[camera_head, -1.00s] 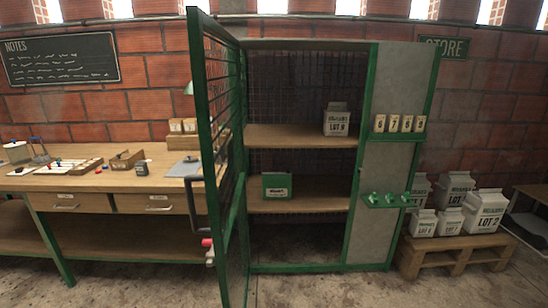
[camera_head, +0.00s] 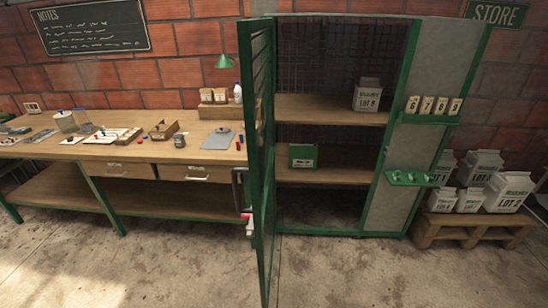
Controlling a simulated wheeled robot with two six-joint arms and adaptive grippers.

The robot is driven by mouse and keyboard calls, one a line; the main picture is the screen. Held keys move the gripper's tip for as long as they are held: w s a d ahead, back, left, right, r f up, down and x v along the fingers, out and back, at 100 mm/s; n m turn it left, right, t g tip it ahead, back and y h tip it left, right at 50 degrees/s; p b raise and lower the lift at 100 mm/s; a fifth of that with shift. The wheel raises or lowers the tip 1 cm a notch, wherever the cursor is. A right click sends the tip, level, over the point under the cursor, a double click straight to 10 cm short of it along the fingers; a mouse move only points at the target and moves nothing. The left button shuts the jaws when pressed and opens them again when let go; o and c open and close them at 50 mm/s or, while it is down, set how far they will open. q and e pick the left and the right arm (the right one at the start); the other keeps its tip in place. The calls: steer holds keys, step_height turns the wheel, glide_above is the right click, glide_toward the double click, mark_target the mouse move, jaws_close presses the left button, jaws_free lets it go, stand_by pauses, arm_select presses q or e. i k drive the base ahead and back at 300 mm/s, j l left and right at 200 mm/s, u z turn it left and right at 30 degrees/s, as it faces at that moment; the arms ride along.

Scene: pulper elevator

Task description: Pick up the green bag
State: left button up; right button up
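A small green package (camera_head: 303,156) with a white label stands on the lower wooden shelf (camera_head: 340,175) of the green-framed cabinet, near its left side. It is the only green bag-like thing I see, and its exact material is too small to tell. A white bag marked LOT 9 (camera_head: 367,97) stands on the upper shelf (camera_head: 320,110). The cabinet's green mesh door (camera_head: 262,150) stands swung open towards me, just left of the package. Neither of my grippers is in view.
A wooden workbench (camera_head: 100,150) with tools, jars and trays stands left of the door. Several white lot bags (camera_head: 508,190) stand on a wooden pallet (camera_head: 460,220) at right. The concrete floor (camera_head: 330,270) in front is clear.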

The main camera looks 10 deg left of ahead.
mark_target(301, 156)
steer(key=j+z, duration=0.1)
steer(key=j, duration=0.35)
steer(key=k+j+z, duration=0.1)
steer(key=j, duration=0.3)
steer(key=k+j+z, duration=0.1)
steer(key=j, duration=0.35)
steer(key=j+z, duration=0.1)
steer(key=j, duration=0.3)
steer(key=i+l+u, duration=0.1)
steer(key=l, duration=0.3)
steer(key=i+l+u, duration=0.1)
steer(key=l, duration=0.3)
steer(key=i+l+u, duration=0.1)
steer(key=i+l, duration=0.15)
steer(key=l, duration=0.2)
steer(key=i+l+u, duration=0.1)
steer(key=l, duration=0.3)
steer(key=i+l+u, duration=0.1)
steer(key=l, duration=0.35)
steer(key=i+l+u, duration=0.4)
steer(key=i+l, duration=0.15)
steer(key=i, duration=0.1)
